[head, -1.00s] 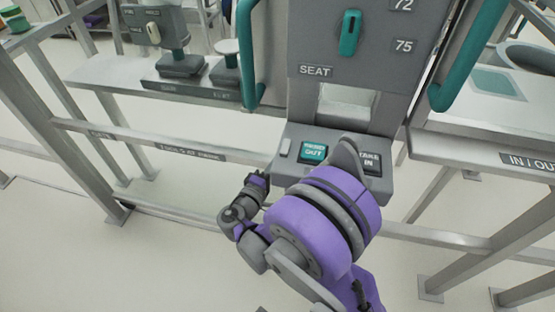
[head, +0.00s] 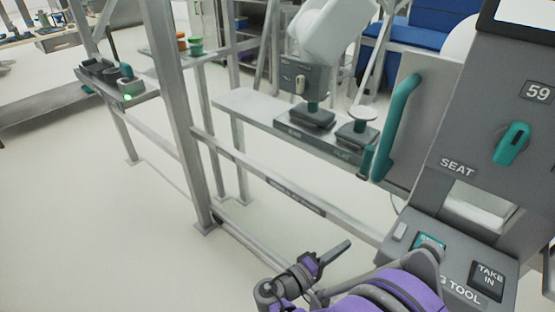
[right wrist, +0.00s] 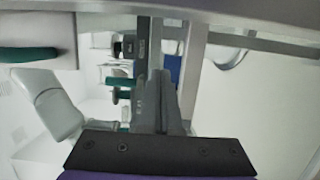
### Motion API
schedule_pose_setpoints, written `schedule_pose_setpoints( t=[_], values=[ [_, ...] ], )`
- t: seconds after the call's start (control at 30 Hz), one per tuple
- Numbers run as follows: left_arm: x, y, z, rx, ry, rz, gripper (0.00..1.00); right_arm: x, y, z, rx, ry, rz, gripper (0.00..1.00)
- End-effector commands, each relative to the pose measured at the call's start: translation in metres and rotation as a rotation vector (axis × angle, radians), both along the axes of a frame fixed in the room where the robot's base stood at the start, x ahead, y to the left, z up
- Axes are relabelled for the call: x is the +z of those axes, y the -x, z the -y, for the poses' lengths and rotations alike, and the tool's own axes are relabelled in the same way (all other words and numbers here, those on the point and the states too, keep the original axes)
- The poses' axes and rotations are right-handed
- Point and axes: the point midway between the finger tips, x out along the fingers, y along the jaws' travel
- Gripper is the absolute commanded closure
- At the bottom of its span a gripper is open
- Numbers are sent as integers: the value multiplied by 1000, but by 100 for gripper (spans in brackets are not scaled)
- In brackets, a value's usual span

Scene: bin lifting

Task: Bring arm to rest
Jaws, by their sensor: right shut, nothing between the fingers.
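My right gripper (head: 345,244) is in the lower middle of the head view. Its fingers are together and empty, pointing up and to the right. It is in front of the grey frame rail, left of the grey tool station (head: 455,225); I see no contact with either. In the right wrist view the gripper's grey fingers (right wrist: 160,78) are side by side with nothing between them. The purple and grey link of my arm (head: 400,290) covers part of the station's lower front buttons. My left gripper is not in view.
The station has a teal handle (head: 398,125), a teal knob (head: 511,143) and a TAKE IN button (head: 488,279). A metal shelf (head: 250,107) holds dark fixtures (head: 312,115). A metal post (head: 178,110) stands left. Pale floor (head: 110,240) is open at lower left.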

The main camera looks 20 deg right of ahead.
Motion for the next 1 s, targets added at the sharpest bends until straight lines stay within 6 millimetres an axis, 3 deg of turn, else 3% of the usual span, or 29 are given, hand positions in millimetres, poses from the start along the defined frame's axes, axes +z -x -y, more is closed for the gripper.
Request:
schedule_pose_setpoints(
  t=[0.23,0.37,0.47,0.7,1.0],
  values=[
    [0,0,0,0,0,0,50,-5,6,5,0,-85,-25,100],
    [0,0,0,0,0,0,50,-20,23,7,6,-299,-77,100],
    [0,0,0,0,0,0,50,-36,43,-2,20,-519,-106,100],
    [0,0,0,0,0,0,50,-62,91,-60,69,-1030,-76,100],
    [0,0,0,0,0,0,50,-60,124,-130,114,-1446,62,100]
  ],
)
